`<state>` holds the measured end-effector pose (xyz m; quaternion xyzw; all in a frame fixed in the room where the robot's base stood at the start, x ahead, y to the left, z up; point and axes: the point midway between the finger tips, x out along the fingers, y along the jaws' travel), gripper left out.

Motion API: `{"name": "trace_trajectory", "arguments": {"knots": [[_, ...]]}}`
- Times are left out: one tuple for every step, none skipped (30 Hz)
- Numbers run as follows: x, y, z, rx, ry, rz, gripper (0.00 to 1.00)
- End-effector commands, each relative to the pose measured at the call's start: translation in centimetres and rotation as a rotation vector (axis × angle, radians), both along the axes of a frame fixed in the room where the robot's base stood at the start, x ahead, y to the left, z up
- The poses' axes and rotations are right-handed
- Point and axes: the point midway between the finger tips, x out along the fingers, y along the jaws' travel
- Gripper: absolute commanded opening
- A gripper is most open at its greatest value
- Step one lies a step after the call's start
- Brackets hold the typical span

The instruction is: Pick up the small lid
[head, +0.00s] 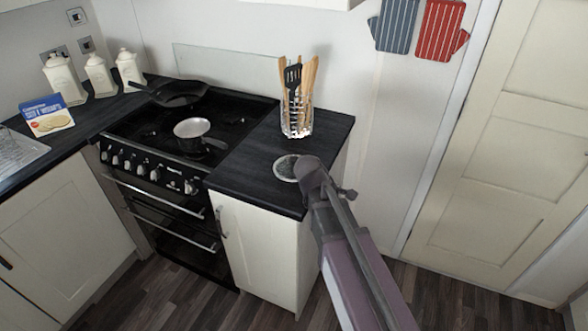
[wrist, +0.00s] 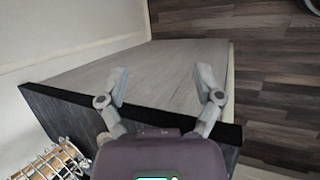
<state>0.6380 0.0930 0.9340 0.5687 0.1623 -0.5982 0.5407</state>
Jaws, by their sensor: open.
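The small lid (head: 286,168) looks like a round, flat, grey disc with a pale rim. It lies on the dark countertop (head: 246,180) to the right of the stove, near the front right part of the top. The end of my arm is just to its right in the head view, and my gripper's fingers cannot be made out there. In the wrist view my gripper (wrist: 162,86) is open, with its two fingers wide apart and nothing between them. They show against the countertop's dark edge (wrist: 75,105) and the cabinet's pale side panel. I cannot see the lid in the wrist view.
A utensil holder (head: 296,122) with wooden tools stands behind the lid, and its wire body shows at the wrist view's lower left (wrist: 48,165). A saucepan (head: 192,128) and a frying pan (head: 180,92) are on the stove. The floor (wrist: 272,80) is clear.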

Motion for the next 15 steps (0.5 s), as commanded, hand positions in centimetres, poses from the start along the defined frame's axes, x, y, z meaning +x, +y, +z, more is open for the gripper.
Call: {"name": "trace_trajectory", "arguments": {"knots": [[1.1,1.6,0.3,-0.053,0.009,0.081,0.84],[1.5,2.3,0.6,-0.087,0.015,0.131,0.84],[2.1,3.3,0.9,-0.135,0.025,0.195,0.84],[2.5,4.1,1.2,-0.17,0.031,0.244,0.84],[2.9,4.9,1.5,-0.206,0.039,0.292,0.84],[3.4,6.1,1.9,-0.256,0.048,0.355,0.84],[3.7,6.9,2.2,-0.294,0.057,0.402,0.84],[4.1,7.9,2.5,-0.332,0.065,0.448,0.84],[4.5,9.1,2.9,-0.384,0.078,0.506,0.84],[4.8,10.0,3.3,-0.423,0.087,0.55,0.84],[5.1,11.0,3.6,-0.463,0.096,0.594,0.84],[5.4,12.3,4.1,-0.517,0.108,0.649,0.84],[5.6,13.3,4.5,-0.557,0.118,0.689,0.84],[5.8,14.2,4.8,-0.596,0.127,0.727,0.84],[6.0,15.5,5.3,-0.647,0.139,0.774,0.84]]}}
